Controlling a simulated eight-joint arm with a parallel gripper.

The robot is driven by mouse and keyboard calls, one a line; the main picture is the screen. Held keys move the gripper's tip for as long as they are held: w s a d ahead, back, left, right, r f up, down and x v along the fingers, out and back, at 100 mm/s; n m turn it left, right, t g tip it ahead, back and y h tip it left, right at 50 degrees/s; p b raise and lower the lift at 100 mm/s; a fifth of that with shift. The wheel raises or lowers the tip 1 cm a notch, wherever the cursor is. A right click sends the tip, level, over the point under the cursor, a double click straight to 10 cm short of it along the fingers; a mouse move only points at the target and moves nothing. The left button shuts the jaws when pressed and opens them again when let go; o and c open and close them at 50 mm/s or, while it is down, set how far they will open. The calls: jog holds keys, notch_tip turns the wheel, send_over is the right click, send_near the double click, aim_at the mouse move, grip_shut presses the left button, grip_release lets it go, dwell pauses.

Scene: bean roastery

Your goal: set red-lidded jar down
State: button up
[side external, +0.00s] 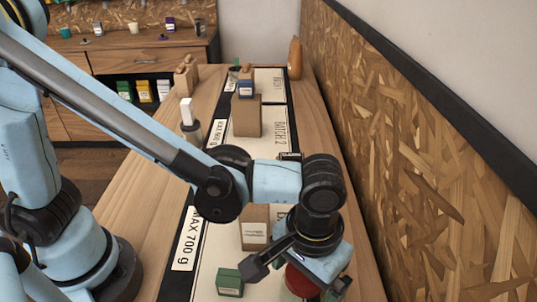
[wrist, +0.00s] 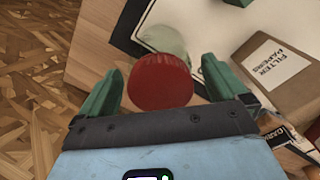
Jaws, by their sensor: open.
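The red-lidded jar shows its round red lid (wrist: 160,82) in the wrist view, with a pale greenish body (wrist: 165,40) partly visible beyond it. In the side external view only part of the red lid (side external: 300,283) shows below my gripper (side external: 298,277); the rest is hidden or cut off by the frame edge. In the wrist view my gripper (wrist: 160,72) is open, with one green-padded finger on each side of the lid and a visible gap to both. I cannot tell what the jar's base rests on.
A filter papers carton (wrist: 275,75) stands close to the right finger. A small green box (side external: 230,282) stands left of my gripper. Pale panels with labels such as MAX 700 g (side external: 187,238) run along the wooden counter (side external: 135,200). A chipboard wall (side external: 430,150) borders the right side.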

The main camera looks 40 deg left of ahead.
notch_tip(320, 180, up, 12)
jog(key=shift+f, duration=0.15)
dwell(0.3)
jog(key=w+a+n+t+h, duration=0.3)
jog(key=w+a+t+h, duration=0.15)
jog(key=w+a, duration=0.65)
jog(key=s+a+f+m+t+y, duration=0.1)
jog(key=s+a+y, duration=0.1)
jog(key=a, duration=0.6)
jog(key=s+a+f+m+t+y, duration=0.1)
jog(key=s+a, duration=0.3)
jog(key=a, duration=0.4)
jog(key=shift+s+f+m+t+y, duration=0.2)
jog(key=shift+f+m+t+y, duration=0.25)
jog(key=shift+f+y, duration=0.3)
jog(key=shift+a, duration=0.1)
